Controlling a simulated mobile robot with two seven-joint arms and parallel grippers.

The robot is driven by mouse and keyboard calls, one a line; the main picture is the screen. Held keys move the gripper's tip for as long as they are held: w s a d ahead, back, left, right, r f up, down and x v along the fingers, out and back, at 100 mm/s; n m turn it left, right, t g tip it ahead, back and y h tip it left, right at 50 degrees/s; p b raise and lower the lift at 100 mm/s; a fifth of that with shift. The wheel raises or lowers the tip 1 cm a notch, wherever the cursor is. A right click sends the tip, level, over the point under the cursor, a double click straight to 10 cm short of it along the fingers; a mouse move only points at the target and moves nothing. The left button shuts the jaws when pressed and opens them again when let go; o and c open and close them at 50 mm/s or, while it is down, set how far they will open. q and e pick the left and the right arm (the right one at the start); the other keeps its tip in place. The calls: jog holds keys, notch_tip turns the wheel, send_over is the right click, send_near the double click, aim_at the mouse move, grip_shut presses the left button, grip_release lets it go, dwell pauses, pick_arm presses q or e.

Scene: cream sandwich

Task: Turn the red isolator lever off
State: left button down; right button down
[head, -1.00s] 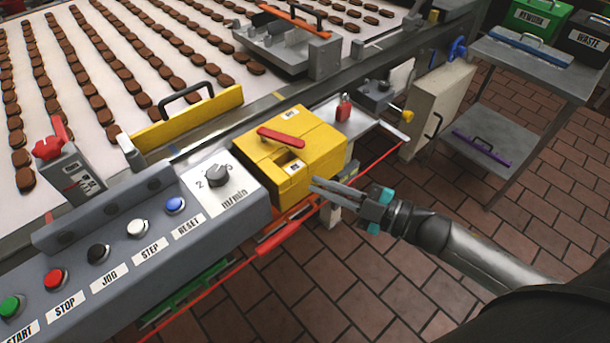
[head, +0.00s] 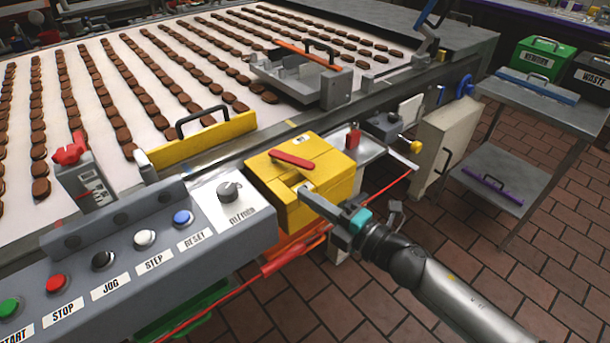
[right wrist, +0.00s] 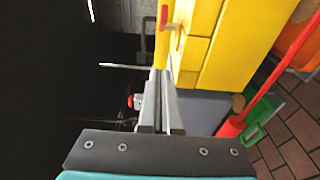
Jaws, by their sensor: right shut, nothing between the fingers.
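The red isolator lever (head: 292,160) lies across the top of the yellow box (head: 325,178), slanting down to the right. A red piece, likely the lever, shows at the top of the right wrist view (right wrist: 164,15). My right gripper (head: 306,192) is shut and empty. Its tips are at the box's front upper part, just on the near side of the lever and apart from it. In the right wrist view the shut fingers (right wrist: 161,80) point along the side of the yellow box (right wrist: 225,45); contact cannot be told. My left gripper is not in view.
The grey control panel (head: 120,262) with buttons and a dial (head: 229,191) adjoins the box at left. A red cable (head: 225,290) runs along the front. A yellow guard (head: 200,140) and biscuit conveyor are behind. Open tiled floor (head: 480,270) lies to the right.

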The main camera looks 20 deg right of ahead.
aim_at(308, 183)
jog(key=x, duration=0.3)
jog(key=shift+w+a, duration=0.15)
jog(key=shift+w, duration=0.15)
jog(key=shift+w+d+b, duration=0.3)
jog(key=shift+w+d, duration=0.8)
jog(key=shift+w, duration=0.1)
jog(key=shift+w+d, duration=0.25)
jog(key=shift+d, duration=0.05)
jog(key=shift+d, duration=0.1)
jog(key=shift+w+d+n+g+y+b, duration=0.15)
jog(key=shift+d+n+g+y+b, duration=0.15)
jog(key=shift+y+b, duration=0.15)
